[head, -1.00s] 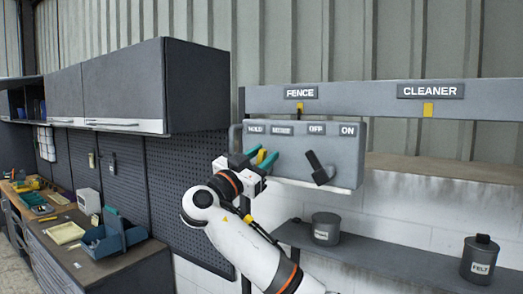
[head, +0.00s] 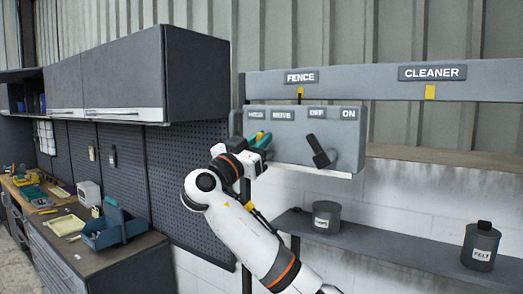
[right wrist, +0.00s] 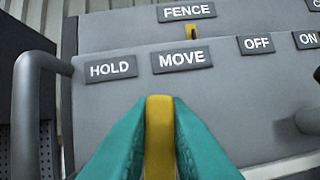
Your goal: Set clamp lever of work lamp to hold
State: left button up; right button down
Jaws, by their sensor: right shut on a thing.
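The grey control box (head: 290,150) hangs under the rail and bears the labels HOLD (right wrist: 110,69), MOVE (right wrist: 182,58), OFF and ON. A yellow lever (right wrist: 160,140) stands on its left half. In the right wrist view its top is below the labels, nearer MOVE than HOLD. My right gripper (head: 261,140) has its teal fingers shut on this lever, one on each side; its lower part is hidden. A black lever (head: 318,152) sits at the right, below OFF and ON. My left gripper is not in view. No lamp can be made out.
A grey handle bar (right wrist: 38,90) rises at the box's left end. The rail above carries the signs FENCE (head: 301,77) and CLEANER (head: 432,73). A shelf (head: 400,250) with two grey canisters is below right. A cabinet (head: 140,85) and pegboard are at the left.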

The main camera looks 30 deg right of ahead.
jog(key=n+b, duration=0.1)
jog(key=n+t+b, duration=0.2)
jog(key=shift+w+a+f+n+y, duration=0.15)
jog(key=shift+w+f+n+y, duration=0.1)
jog(key=shift+w+n+y, duration=0.15)
jog(key=shift+w+a+n+t+y+b, duration=0.1)
jog(key=shift+w+n+t+y+b, duration=0.3)
jog(key=shift+n, duration=0.95)
jog(key=shift+w+a+n+t+y+b, duration=0.15)
jog(key=shift+n+t+y+b, duration=0.25)
jog(key=shift+n+t, duration=0.7)
jog(key=shift+w+a+n+t+y+b, duration=0.15)
jog(key=shift+w+n+y+b, duration=0.3)
jog(key=shift+n, duration=1.2)
jog(key=shift+s+n+y, duration=0.1)
jog(key=shift+n+y, duration=0.15)
jog(key=shift+n, duration=0.05)
jog(key=c, duration=1.4)
grip_release()
jog(key=shift+f, duration=0.1)
